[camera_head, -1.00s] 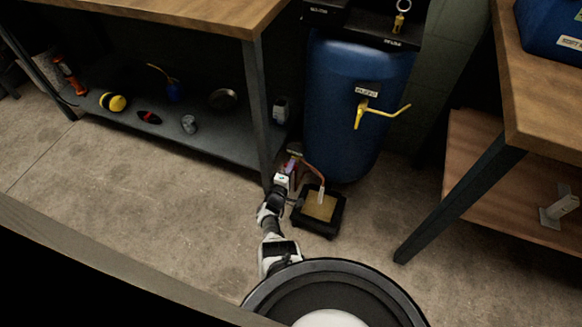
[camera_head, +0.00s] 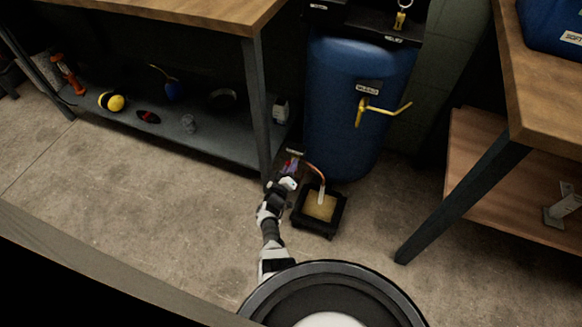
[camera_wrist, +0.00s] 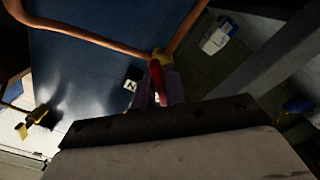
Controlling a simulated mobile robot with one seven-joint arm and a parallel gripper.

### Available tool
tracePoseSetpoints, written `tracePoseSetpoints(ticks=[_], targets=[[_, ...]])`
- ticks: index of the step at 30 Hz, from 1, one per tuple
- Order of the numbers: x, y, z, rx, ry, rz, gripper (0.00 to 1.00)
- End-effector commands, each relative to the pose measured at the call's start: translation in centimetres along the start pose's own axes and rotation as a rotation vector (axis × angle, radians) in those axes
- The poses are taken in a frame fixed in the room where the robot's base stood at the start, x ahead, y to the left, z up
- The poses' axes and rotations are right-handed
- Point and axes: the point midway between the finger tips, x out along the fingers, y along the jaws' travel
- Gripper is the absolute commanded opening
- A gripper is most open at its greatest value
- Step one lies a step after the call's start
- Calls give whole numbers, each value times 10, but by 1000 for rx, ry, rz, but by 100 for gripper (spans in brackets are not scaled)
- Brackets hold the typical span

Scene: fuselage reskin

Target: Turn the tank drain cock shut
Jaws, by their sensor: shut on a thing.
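The blue tank (camera_head: 350,105) stands behind my arm, between the two benches. The drain cock shows in the wrist view as a brass body (camera_wrist: 161,58) with a red lever (camera_wrist: 158,84), on a copper pipe (camera_wrist: 95,42). My gripper (camera_wrist: 160,90) has its purplish fingers on either side of the red lever and is shut on it. In the head view my gripper (camera_head: 292,166) is low at the tank's left side, and the cock there is small and mostly hidden. I cannot tell the cock's exact angle.
A black drain pan (camera_head: 318,228) with yellowish contents sits on the floor under the copper pipe's end. A bench leg (camera_head: 258,110) stands close left of my gripper. A yellow lever (camera_head: 382,109) sticks out from the tank front. Open floor lies left of my arm.

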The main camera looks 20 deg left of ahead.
Motion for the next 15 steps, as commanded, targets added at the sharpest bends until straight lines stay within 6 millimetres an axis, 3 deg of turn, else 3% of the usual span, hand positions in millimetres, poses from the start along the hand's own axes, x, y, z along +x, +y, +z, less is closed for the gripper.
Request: tracePoseSetpoints(ticks=[15], targets=[[-1, -1, 1, 478, 1, -1, 0]])
